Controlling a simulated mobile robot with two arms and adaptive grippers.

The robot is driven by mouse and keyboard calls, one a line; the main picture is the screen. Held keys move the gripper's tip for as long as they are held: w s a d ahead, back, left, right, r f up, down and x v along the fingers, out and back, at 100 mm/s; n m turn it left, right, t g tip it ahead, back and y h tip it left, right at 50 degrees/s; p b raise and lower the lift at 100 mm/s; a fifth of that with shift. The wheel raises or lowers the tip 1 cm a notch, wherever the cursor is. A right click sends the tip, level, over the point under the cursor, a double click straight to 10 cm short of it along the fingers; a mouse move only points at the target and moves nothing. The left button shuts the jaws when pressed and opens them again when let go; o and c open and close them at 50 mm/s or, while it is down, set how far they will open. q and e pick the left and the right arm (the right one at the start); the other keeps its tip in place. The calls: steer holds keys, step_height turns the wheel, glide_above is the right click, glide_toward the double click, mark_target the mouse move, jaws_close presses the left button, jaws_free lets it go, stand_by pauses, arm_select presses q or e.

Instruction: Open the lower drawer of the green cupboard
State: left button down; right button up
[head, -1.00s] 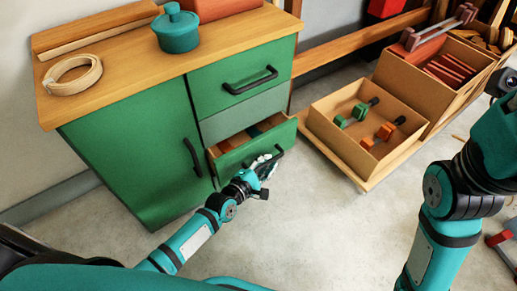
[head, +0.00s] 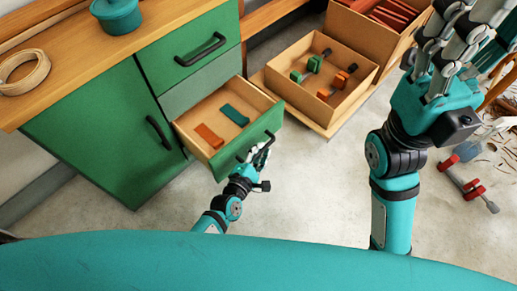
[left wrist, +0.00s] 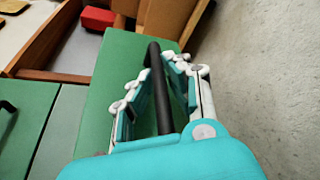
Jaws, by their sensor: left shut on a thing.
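The green cupboard (head: 85,135) stands at the left with a wooden top. Its lower drawer (head: 266,122) is pulled well out, and an orange block (head: 208,136) and a teal block (head: 234,115) lie inside. My left gripper (head: 259,152) is at the drawer's front, shut on the black handle (head: 243,157). In the left wrist view the handle (left wrist: 158,85) runs between the fingers of my left gripper (left wrist: 163,92). My right gripper (head: 447,45) is raised at the right, away from the cupboard, with its fingers spread and nothing between them.
The upper drawer (head: 190,45) is shut. A cardboard box (head: 357,82) with green and orange tools sits on a low board right of the drawer. Red-handled clamps (head: 470,188) lie on the floor at the right. The floor between is clear.

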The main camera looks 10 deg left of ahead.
arm_select(q)
steer(key=c, duration=1.3)
jaws_free()
steer(key=shift+c, duration=0.2)
steer(key=shift+s, duration=0.1)
steer(key=v, duration=0.8)
steer(key=shift+s+f, duration=0.1)
steer(key=shift+f, duration=0.1)
